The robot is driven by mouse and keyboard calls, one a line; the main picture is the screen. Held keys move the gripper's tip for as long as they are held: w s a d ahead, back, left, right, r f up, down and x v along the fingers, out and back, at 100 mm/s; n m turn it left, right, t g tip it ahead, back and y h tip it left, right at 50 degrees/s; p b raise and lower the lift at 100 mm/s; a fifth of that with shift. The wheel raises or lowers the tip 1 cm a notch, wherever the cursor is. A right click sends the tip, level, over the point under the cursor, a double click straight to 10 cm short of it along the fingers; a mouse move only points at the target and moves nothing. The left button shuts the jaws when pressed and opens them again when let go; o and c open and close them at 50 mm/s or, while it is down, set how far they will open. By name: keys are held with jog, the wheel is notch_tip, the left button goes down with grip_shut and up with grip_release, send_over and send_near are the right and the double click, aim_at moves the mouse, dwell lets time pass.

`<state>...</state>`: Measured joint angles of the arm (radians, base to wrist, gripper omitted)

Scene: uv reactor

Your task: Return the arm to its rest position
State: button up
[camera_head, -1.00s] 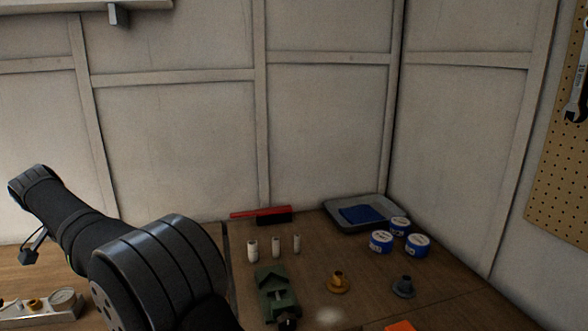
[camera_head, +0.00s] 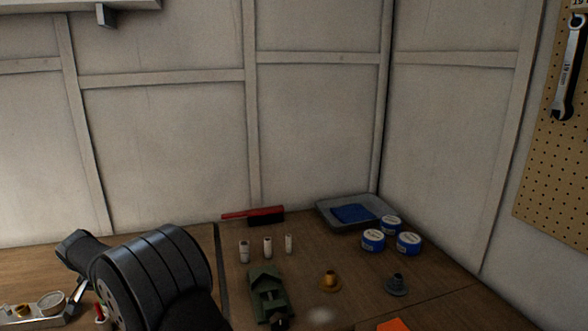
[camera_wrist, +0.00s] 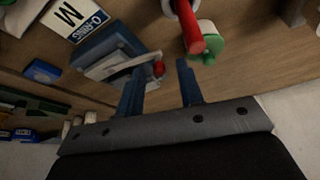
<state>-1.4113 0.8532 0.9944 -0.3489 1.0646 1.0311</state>
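My gripper (camera_wrist: 161,72) shows in the wrist view with its two dark blue fingers apart. The gap between the fingertips looks empty, with the bench seen beyond. In the head view my black arm is folded low at the lower left, and my gripper cannot be made out there.
A blue bin (camera_wrist: 105,50) with an O-rings label (camera_wrist: 75,17) and a red-handled thing (camera_wrist: 187,27) on a green and white base lie beyond the fingers. The bench holds a green fixture (camera_head: 268,292), white cylinders (camera_head: 267,247), blue-white tins (camera_head: 373,240) and a grey tray (camera_head: 338,222).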

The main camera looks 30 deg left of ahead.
jog(key=d+n, duration=0.1)
jog(key=n, duration=0.1)
jog(key=s+d+n+g+y, duration=0.1)
jog(key=n, duration=0.1)
jog(key=shift+s+d+f, duration=0.1)
jog(key=shift+s, duration=0.05)
jog(key=shift+s+d+n+g+y, duration=0.1)
jog(key=shift+d+n+g+y, duration=0.25)
jog(key=shift+n, duration=0.45)
jog(key=shift+s+d+n+g+y, duration=0.15)
jog(key=shift+d+n, duration=0.3)
jog(key=shift+n, duration=0.35)
jog(key=shift+d+n+g, duration=0.5)
jog(key=shift+d+n, duration=0.25)
jog(key=shift+n, duration=0.55)
jog(key=shift+d+r, duration=0.1)
jog(key=shift+r, duration=0.15)
jog(key=shift+v, duration=1.85)
jog(key=shift+o, duration=0.5)
